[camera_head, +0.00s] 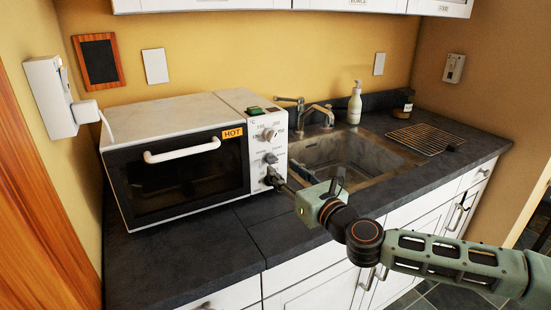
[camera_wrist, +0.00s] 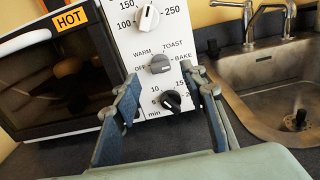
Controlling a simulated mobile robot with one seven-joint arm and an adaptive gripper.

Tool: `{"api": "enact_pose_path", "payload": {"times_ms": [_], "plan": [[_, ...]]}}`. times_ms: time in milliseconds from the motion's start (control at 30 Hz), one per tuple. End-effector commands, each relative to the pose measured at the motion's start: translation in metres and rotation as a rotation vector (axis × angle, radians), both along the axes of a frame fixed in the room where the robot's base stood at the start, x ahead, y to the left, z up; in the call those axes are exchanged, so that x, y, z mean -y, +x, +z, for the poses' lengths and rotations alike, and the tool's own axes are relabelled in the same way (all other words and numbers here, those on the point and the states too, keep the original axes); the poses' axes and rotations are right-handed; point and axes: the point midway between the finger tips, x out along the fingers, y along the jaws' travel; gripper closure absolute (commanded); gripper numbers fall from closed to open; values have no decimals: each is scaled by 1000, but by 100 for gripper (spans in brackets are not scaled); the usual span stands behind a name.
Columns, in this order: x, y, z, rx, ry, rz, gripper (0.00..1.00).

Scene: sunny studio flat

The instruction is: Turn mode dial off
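The toaster oven (camera_head: 180,165) stands at the left of the counter, its control panel (camera_wrist: 125,45) on its right side. The mode dial (camera_wrist: 160,63) is the grey middle knob, marked OFF, WARM, TOAST and BAKE; it also shows in the head view (camera_head: 270,158). I cannot tell surely where its pointer stands. A black timer dial (camera_wrist: 170,100) sits below it and a white temperature dial (camera_wrist: 148,19) above. My gripper (camera_wrist: 162,78) is open and empty, its fingers apart in front of the panel, on either side of the lower dials. In the head view my gripper (camera_head: 276,180) is by the lower panel.
The sink (camera_head: 350,155) with its faucet (camera_head: 305,112) lies right of the oven. A soap bottle (camera_head: 355,103), a jar (camera_head: 402,107) and a wire rack (camera_head: 427,138) stand further right. The counter (camera_head: 190,265) before the oven is clear.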

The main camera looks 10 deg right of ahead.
Motion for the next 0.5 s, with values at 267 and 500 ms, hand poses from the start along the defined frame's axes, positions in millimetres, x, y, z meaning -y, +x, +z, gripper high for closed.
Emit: {"api": "enact_pose_path", "payload": {"times_ms": [267,500], "plan": [[-13,37,-1,-1,0,2,61],[-16,50,0,0,-1,0,61]]}}
